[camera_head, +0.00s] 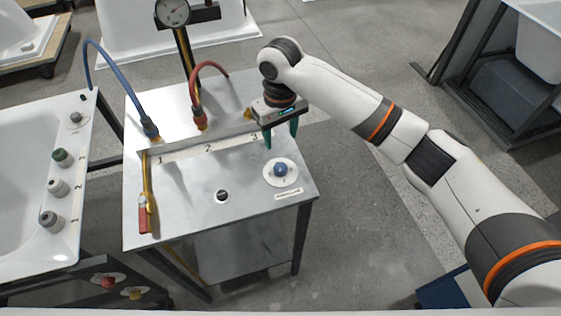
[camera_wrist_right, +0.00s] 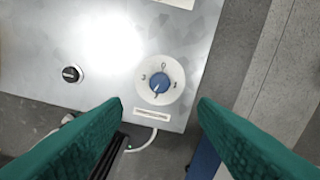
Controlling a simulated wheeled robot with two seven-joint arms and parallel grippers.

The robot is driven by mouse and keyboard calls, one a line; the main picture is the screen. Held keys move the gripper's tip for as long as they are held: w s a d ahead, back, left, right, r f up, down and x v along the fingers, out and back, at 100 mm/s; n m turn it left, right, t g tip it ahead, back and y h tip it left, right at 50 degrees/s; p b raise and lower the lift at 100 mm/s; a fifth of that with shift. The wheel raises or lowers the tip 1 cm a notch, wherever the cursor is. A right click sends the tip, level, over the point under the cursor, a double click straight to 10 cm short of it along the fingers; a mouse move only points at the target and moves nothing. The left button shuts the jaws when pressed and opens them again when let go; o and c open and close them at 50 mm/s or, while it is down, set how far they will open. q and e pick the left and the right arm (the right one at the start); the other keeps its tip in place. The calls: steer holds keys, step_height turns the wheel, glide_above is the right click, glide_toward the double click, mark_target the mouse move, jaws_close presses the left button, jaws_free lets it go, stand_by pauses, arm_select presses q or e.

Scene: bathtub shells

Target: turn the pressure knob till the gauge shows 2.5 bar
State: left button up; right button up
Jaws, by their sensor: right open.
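A blue knob (camera_head: 281,170) sits on a white round dial plate near the right front corner of the metal bench. In the wrist view the blue knob (camera_wrist_right: 160,83) has numbers around it, with 0 at the top. The label below it is too small to read. My right gripper (camera_head: 280,137) is open and empty, pointing down above the bench behind the blue knob. In the wrist view its green fingers (camera_wrist_right: 160,103) are apart, with the knob between and beyond their tips. The round gauge (camera_head: 173,12) stands on a post behind the bench; its reading is too small to tell.
A small black knob (camera_head: 222,196) is on the bench left of the blue one. A red-handled yellow valve (camera_head: 146,212), a blue hose (camera_head: 117,73) and a red hose (camera_head: 207,66) are farther left. A white tub (camera_head: 25,180) stands left. The bench top around the blue knob is clear.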

mark_target(281, 166)
step_height(281, 166, down, 12)
steer(key=shift+r+p, duration=0.1)
steer(key=shift+p, duration=0.55)
steer(key=c, duration=1)
steer(key=shift+s+r+m+p, duration=0.1)
steer(key=shift+r+m+p, duration=0.2)
steer(key=shift+p, duration=0.7)
steer(key=shift+m+p, duration=0.3)
steer(key=shift+p, duration=0.1)
steer(key=shift+f, duration=0.15)
steer(key=shift+f+m, duration=0.15)
steer(key=shift+m, duration=0.15)
steer(key=o, duration=1)
